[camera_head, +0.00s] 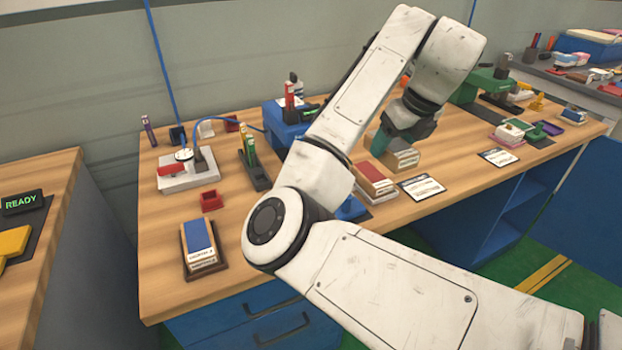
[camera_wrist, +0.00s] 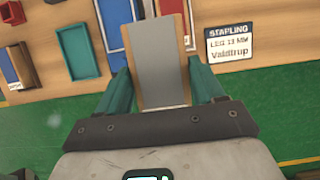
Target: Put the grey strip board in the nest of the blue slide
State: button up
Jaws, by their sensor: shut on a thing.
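The grey strip board (camera_wrist: 160,70), a tan board with a wide grey strip along its middle, lies between the two teal fingers of my gripper (camera_wrist: 163,88) in the wrist view. The fingers are shut on its sides. In the head view my gripper (camera_head: 383,142) is over the middle of the table, at a pale labelled block (camera_head: 405,160) that seems to be this board; its top is mostly hidden. A blue piece (camera_head: 352,208) shows partly behind my arm. I cannot tell for sure whether it is the blue slide, and no nest shows clearly.
A red-topped board (camera_head: 375,178) stands left of my gripper, and a blue-topped board (camera_head: 198,236) at the front left. A white card (camera_head: 421,188) lies near the front edge. The wrist view shows a teal tray (camera_wrist: 77,52) and a STAPLING card (camera_wrist: 230,43).

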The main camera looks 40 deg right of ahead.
jog(key=w+a+f, duration=0.1)
jog(key=w+f, duration=0.1)
jog(key=w, duration=0.1)
jog(key=w+a+f, duration=0.2)
jog(key=w+f, duration=0.1)
jog(key=w, duration=0.1)
jog(key=w+a+f+b, duration=0.1)
jog(key=w+f, duration=0.2)
jog(key=w, duration=0.1)
jog(key=shift+a, duration=0.4)
jog(key=shift+w+a+f, duration=0.2)
jog(key=shift+w+f, duration=0.3)
jog(key=shift+f, duration=0.2)
jog(key=shift+w+f+b, duration=0.15)
jog(key=shift+f+b, duration=0.2)
jog(key=shift+f, duration=1.3)
jog(key=shift+f, duration=0.1)
jog(key=o, duration=1.1)
jog(key=p+v, duration=0.1)
jog(key=v, duration=1.1)
